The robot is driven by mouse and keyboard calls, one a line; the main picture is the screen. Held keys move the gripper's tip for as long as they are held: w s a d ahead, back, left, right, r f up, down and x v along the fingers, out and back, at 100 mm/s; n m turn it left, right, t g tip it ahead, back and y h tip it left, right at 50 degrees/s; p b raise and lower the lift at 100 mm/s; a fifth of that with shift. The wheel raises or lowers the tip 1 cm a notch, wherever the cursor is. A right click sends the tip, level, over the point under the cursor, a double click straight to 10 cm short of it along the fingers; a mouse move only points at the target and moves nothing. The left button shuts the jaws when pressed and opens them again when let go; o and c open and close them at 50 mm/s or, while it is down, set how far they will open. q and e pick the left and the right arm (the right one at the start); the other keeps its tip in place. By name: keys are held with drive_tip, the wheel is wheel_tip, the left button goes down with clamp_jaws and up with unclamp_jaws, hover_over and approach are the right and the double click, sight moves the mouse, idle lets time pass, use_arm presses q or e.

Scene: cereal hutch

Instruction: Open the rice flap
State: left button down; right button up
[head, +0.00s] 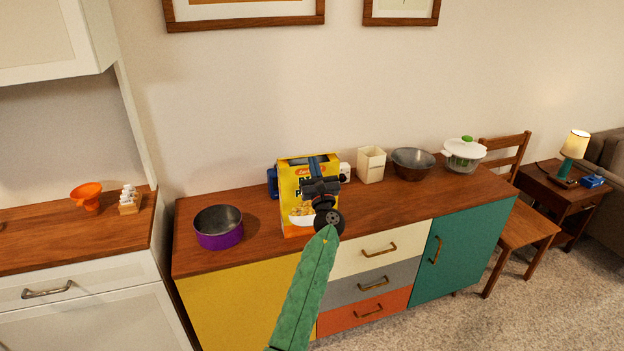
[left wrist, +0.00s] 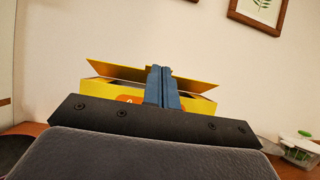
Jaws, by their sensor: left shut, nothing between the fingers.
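A yellow box (head: 291,199) with a red label and a food picture stands upright on the wooden sideboard top (head: 260,243). In the left wrist view the box (left wrist: 107,97) shows a raised yellow flap (left wrist: 115,71) at its top, with a dark gap under it. My left gripper (head: 317,165) is in front of the box's upper right part. Its blue fingers (left wrist: 162,84) are shut together with nothing between them, and they overlap the top opening in the wrist view. I cannot tell whether they touch the flap. My right gripper is not in view.
A purple pot (head: 219,228) stands left of the box. A cream canister (head: 371,165), a dark metal bowl (head: 413,163) and a white pot with a green-topped lid (head: 463,154) stand to the right.

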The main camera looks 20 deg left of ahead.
use_arm(q)
drive_tip(key=r, duration=0.2)
drive_tip(key=w+a+r, duration=0.1)
drive_tip(key=w+r, duration=0.1)
drive_tip(key=r, duration=0.1)
drive_tip(key=shift+w+a+r, duration=0.15)
drive_tip(key=shift+a+r, duration=0.05)
drive_tip(key=shift+r, duration=0.15)
drive_tip(key=shift+w+a+r, duration=0.1)
drive_tip(key=shift+w+r, duration=0.2)
drive_tip(key=shift+w+a+r+p, duration=0.1)
drive_tip(key=shift+w+p, duration=0.05)
drive_tip(key=shift+p, duration=0.15)
drive_tip(key=shift+w+a, duration=0.1)
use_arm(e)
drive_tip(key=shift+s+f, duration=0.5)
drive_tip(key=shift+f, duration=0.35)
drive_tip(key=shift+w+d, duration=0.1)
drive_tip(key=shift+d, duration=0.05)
